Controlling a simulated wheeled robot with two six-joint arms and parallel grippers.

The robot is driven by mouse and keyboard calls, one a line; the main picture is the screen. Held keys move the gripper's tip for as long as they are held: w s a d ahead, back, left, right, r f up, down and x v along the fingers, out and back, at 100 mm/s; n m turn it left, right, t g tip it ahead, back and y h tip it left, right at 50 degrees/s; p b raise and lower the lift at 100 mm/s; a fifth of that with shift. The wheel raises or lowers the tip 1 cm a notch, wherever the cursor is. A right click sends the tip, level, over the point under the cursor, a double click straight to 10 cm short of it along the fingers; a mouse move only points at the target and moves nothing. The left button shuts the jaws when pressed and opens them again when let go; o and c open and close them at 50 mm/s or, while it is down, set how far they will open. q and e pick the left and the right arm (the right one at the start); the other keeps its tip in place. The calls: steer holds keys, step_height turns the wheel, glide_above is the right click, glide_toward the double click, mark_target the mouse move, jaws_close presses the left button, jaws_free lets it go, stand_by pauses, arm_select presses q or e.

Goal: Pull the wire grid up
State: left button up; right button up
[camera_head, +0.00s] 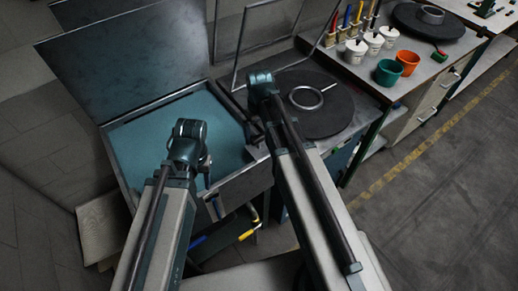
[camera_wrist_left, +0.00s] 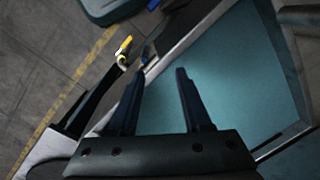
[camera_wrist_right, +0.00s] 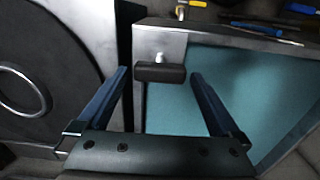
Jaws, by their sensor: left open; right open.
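A thin wire frame (camera_head: 239,48) stands upright at the top centre in the head view, behind the round dark plate; I cannot tell whether it is the wire grid. A shallow metal tray with a teal bed (camera_head: 160,130) has its flat lid (camera_head: 125,50) raised. In the right wrist view, a dark handle (camera_wrist_right: 160,72) sits at the tray's metal corner. My right gripper (camera_wrist_right: 158,74) is open, with a finger on either side of this handle in the picture; contact is unclear. My left gripper (camera_wrist_left: 160,72) is open and empty over the tray's front edge.
A round dark plate with a metal ring (camera_head: 306,97) lies right of the tray. White pots (camera_head: 355,50), a green cup (camera_head: 389,72) and an orange cup (camera_head: 408,61) stand on the bench. A yellow-handled tool (camera_head: 249,232) hangs below the tray. Floor at the right is clear.

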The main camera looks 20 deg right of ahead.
mark_target(259, 143)
step_height(259, 143, down, 6)
steer(key=b, duration=0.5)
jaws_close()
stand_by(0.3)
